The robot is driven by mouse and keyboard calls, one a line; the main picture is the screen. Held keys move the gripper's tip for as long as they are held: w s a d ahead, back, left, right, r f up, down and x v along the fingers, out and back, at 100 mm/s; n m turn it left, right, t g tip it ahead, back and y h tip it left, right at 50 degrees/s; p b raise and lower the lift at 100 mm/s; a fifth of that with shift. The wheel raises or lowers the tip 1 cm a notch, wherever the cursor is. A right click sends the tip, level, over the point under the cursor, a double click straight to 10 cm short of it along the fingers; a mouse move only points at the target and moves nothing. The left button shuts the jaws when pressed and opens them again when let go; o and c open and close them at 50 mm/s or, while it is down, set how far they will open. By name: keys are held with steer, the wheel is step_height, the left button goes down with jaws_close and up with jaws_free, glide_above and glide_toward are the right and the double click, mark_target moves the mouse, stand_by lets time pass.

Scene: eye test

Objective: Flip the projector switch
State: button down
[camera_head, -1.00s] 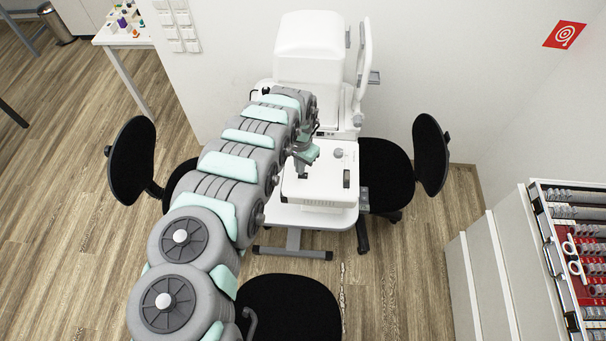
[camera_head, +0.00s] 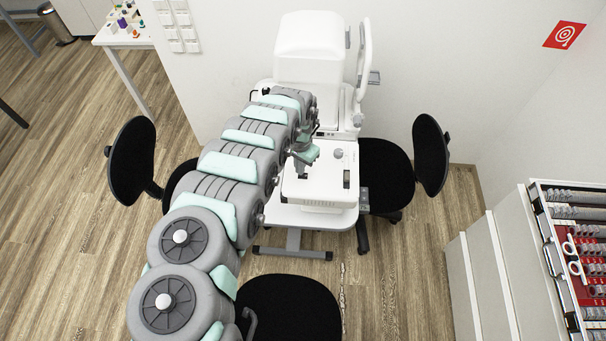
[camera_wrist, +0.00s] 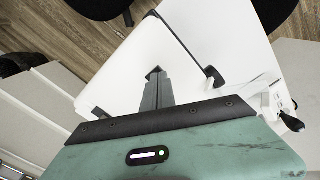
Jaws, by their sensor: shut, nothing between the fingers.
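The white eye-test unit (camera_head: 318,188) stands on a small white table in the middle of the head view. Its top carries a grey knob (camera_head: 338,153) and a dark slot-like part (camera_head: 346,178). I cannot tell for certain which part is the projector switch. My gripper (camera_head: 302,175) is shut and empty, over the left part of the unit's top. In the wrist view my gripper (camera_wrist: 154,72) shows narrow grey fingers together against the white top. A black part (camera_wrist: 214,77) lies right of the fingertips, apart from them. Whether the fingertips touch the top is unclear.
A tall white instrument (camera_head: 310,50) stands behind the unit, against the wall. Black chairs stand at the left (camera_head: 132,160), right (camera_head: 430,155) and front (camera_head: 290,305). An open lens case (camera_head: 565,213) lies on the cabinet at the far right.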

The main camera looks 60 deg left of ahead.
steer(key=shift+f+b, duration=0.5)
steer(key=shift+f, duration=0.4)
stand_by(0.9)
steer(key=shift+r, duration=0.1)
steer(key=shift+r+p, duration=2.75)
steer(key=shift+r, duration=0.75)
steer(key=shift+w+f, duration=0.1)
